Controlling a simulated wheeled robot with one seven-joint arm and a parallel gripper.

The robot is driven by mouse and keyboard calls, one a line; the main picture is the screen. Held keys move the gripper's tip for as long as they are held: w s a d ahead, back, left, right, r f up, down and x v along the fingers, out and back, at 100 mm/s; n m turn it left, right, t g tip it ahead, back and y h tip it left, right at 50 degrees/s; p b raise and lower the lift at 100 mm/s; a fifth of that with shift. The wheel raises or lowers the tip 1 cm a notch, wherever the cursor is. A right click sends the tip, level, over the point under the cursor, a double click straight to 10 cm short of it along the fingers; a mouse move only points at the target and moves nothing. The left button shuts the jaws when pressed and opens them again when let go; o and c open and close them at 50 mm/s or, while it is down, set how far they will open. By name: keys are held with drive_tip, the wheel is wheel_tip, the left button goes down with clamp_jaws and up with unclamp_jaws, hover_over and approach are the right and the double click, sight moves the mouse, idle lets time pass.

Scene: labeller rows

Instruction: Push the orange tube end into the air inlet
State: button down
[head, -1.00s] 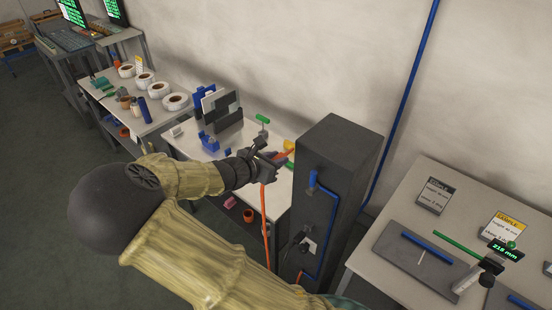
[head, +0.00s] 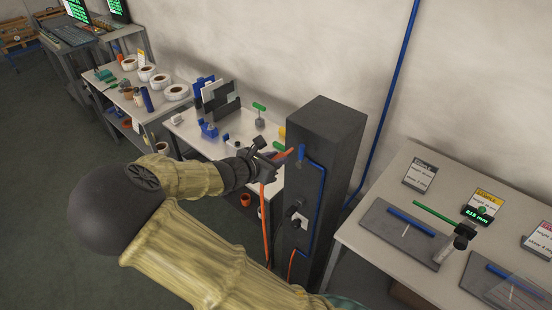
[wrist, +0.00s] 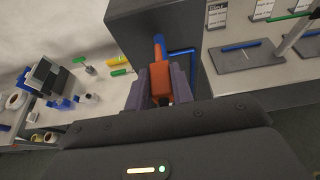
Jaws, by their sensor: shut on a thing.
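My gripper (head: 272,163) is shut on the orange tube (head: 264,215) close to its end. The tube hangs down below the gripper. In the wrist view the orange tube end (wrist: 181,87) sits between the fingers (wrist: 163,88). It points at a blue fitting (wrist: 159,43) on the dark cabinet (wrist: 130,25). The fitting also shows in the head view (head: 302,152) near the top of the cabinet's front, just right of the orange end. I cannot tell whether they touch. No separate inlet opening can be made out.
A blue pipe (head: 322,200) runs down the cabinet front beside a black knob on a pale plate (head: 298,218). A bench (head: 185,128) with bins and a green-handled tool stands left. A sample table (head: 375,240) stands right. Grey floor is open at left.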

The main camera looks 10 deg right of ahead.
drive_tip(key=shift+s+f+b, duration=0.5)
drive_tip(key=shift+f+b, duration=0.05)
drive_tip(key=shift+f, duration=0.15)
drive_tip(key=shift+w+f, duration=0.1)
drive_tip(key=shift+f, duration=0.25)
drive_tip(key=s+f+b, duration=0.2)
drive_tip(key=f+b, duration=0.9)
drive_tip(key=f, duration=0.4)
drive_tip(key=s+d+f+b, duration=0.1)
drive_tip(key=s+f+b, duration=0.1)
drive_tip(key=f+b, duration=0.9)
drive_tip(key=s+f+b, duration=0.2)
drive_tip(key=f+b, duration=0.8)
drive_tip(key=f, duration=1.1)
drive_tip(key=shift+s+d+t+b, duration=0.2)
drive_tip(key=shift+s+t+b, duration=0.1)
drive_tip(key=shift+b, duration=0.1)
drive_tip(key=shift+w, duration=0.1)
